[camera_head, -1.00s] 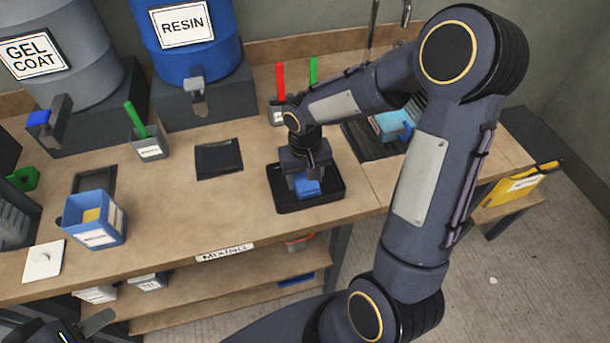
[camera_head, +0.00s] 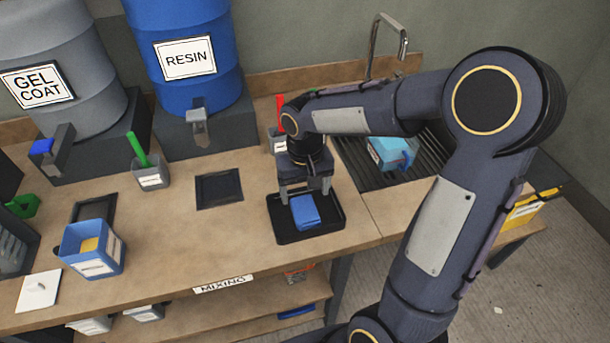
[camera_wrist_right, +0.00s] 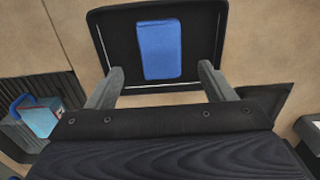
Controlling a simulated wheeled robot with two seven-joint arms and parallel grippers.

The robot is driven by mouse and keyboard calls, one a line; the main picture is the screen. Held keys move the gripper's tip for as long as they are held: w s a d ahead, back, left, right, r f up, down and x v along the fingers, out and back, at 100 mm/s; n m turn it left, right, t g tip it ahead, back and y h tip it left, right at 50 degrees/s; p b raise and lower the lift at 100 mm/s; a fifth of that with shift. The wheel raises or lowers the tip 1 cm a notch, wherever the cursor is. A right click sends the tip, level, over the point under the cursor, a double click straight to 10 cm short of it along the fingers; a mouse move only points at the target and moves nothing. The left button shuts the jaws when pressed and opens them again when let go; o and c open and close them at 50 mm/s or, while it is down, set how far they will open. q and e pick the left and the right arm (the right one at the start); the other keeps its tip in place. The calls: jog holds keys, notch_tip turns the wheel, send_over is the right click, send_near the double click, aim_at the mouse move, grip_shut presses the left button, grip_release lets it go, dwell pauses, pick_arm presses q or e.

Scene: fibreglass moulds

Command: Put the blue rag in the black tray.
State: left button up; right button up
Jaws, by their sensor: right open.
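The blue rag (camera_head: 305,212), a folded rectangle, lies flat inside the black tray (camera_head: 333,224) on the bench. In the right wrist view the rag (camera_wrist_right: 160,50) lies within the walls of the tray (camera_wrist_right: 112,48), apart from the fingers. My right gripper (camera_head: 305,190) is open and empty, with its fingers spread just above the tray, at the back side of the rag. The right wrist view also shows the open fingers (camera_wrist_right: 160,72) with nothing between them. My left gripper is out of view.
A dark flat pad (camera_head: 219,188) lies left of the tray. A blue bin (camera_head: 93,250) with something yellow inside stands further left. A sink with a dark ribbed grid (camera_head: 362,168) holding a light-blue container (camera_head: 389,152) is at the right.

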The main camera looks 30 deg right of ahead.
aim_at(305, 209)
jog(key=s+r+t+y, duration=0.2)
jog(key=s+r, duration=0.6)
jog(key=s+a+f+n+t+y, duration=0.1)
jog(key=s+a+t, duration=0.2)
jog(key=s, duration=0.6)
jog(key=shift+a+t+y, duration=0.3)
jog(key=shift+a+y, duration=0.1)
jog(key=shift+a, duration=0.15)
jog(key=shift+w+a, duration=0.1)
dwell(0.5)
